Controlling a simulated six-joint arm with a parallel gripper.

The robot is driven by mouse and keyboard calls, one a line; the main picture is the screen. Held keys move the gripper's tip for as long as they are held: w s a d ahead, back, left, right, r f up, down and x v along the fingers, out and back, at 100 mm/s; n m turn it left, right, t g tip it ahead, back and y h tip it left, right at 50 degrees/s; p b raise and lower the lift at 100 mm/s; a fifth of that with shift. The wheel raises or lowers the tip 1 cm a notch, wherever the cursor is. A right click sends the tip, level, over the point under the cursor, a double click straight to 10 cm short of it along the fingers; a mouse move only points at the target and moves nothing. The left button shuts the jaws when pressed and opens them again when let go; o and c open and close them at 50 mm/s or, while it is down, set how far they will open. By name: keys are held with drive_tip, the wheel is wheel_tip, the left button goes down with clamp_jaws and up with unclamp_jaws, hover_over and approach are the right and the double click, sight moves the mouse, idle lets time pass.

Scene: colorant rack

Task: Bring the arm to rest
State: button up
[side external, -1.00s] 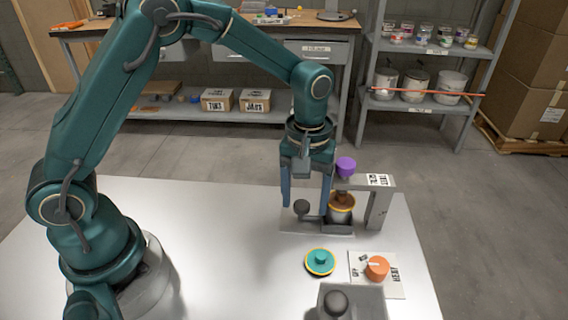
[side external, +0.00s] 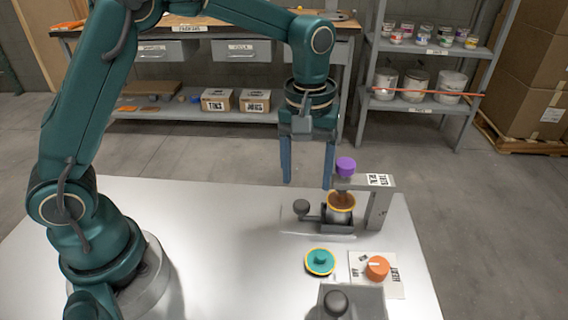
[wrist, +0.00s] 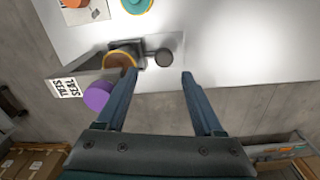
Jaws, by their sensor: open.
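My gripper (side external: 307,180) is open and empty, hanging with its fingers downward above the far edge of the metal table (side external: 215,225). In the wrist view my gripper (wrist: 157,78) shows its two fingers spread wide with nothing between them. A grey stand with a printed label (side external: 378,180) and a purple knob (side external: 345,166) is just right of the fingers. A pot with an orange rim (side external: 341,208) sits under the stand's arm, on a base with a dark round knob (side external: 301,206) at its left.
A teal lid (side external: 320,260) lies on the table in front of the stand. An orange dial (side external: 377,267) on a white plate is to its right. A grey box with a dark knob (side external: 336,302) is at the front edge. The table's left middle is clear.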

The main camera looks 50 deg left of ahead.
drive_tip(key=s+a+r+t, duration=0.3)
drive_tip(key=s+r, duration=0.2)
drive_tip(key=r, duration=0.5)
drive_tip(key=s+a+f+m+t, duration=0.2)
drive_tip(key=s+m, duration=0.4)
drive_tip(key=s, duration=0.4)
drive_tip(key=shift+s+f+m, duration=0.2)
drive_tip(key=shift+f+m, duration=0.2)
drive_tip(key=shift+f, duration=0.3)
